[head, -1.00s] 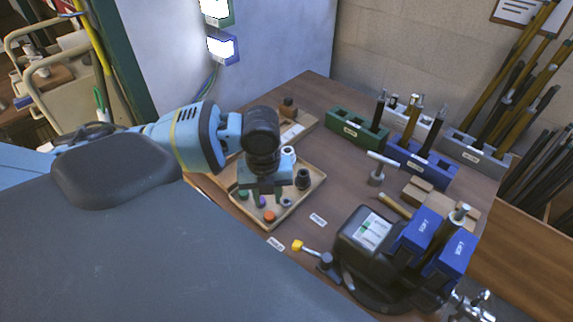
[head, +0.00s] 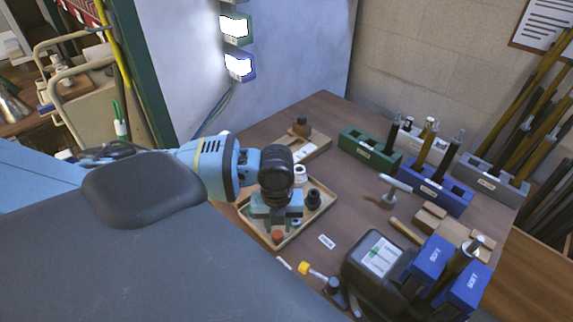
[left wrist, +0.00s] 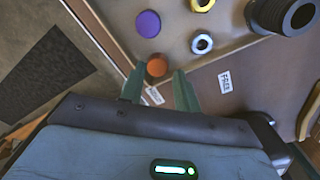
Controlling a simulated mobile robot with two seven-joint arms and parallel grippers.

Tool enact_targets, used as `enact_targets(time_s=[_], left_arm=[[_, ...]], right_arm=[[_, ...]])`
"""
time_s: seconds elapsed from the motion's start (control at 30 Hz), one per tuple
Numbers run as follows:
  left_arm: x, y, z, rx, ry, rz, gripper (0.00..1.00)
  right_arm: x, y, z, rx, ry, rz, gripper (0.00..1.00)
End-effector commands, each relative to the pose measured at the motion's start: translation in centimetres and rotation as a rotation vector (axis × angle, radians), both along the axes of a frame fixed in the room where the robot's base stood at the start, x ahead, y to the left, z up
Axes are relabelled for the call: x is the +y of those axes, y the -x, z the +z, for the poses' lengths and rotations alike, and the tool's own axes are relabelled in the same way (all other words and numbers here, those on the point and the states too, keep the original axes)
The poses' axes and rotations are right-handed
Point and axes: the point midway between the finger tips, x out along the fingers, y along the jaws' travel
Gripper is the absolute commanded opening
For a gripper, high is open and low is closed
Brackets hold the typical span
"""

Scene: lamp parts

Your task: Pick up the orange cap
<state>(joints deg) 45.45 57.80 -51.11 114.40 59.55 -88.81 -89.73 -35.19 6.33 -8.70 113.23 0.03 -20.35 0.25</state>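The orange cap (head: 277,237) lies near the front corner of the shallow wooden tray (head: 258,231). My left gripper (head: 278,226) is over that corner, pointing down, and hides part of the tray. In the left wrist view, the orange cap (left wrist: 157,66) shows between the two spread green fingertips of my left gripper (left wrist: 159,76). The fingers are open and empty; whether they are level with the cap or above it I cannot tell. My right gripper is not in view.
The tray also holds a purple cap (left wrist: 148,24), a white ring (left wrist: 202,43) and a black ringed part (head: 314,199). A paper label (head: 327,242) and a yellow-headed tool (head: 305,268) lie in front. A black machine (head: 375,258) and blue bins stand at right.

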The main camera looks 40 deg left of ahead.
Motion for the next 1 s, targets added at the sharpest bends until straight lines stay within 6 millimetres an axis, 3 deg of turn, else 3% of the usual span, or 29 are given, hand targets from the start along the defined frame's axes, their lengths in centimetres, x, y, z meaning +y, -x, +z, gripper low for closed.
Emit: enact_targets(time_s=[0.2, 0.47, 0.5, 0.63, 0.87, 1.0], left_arm=[[0.0, 0.0, -2.1, -0.003, -0.001, -0.001, 0.32], [0.1, 0.3, -2.8, 0.006, -0.004, 0.001, 0.32], [0.1, 0.3, -2.9, 0.007, -0.004, 0.001, 0.21], [0.1, 0.3, -2.9, 0.008, -0.005, 0.001, 0.04], [0.1, 0.3, -2.9, 0.010, -0.006, 0.001, 0.04], [0.1, 0.3, -1.8, 0.010, -0.006, 0.001, 0.04]], right_arm=[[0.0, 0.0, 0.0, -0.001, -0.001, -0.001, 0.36], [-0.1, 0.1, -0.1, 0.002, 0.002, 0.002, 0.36], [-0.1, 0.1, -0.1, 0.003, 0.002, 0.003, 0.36], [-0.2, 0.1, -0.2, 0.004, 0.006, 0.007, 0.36], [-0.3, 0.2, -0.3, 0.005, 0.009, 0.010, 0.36], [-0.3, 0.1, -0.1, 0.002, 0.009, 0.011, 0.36]])
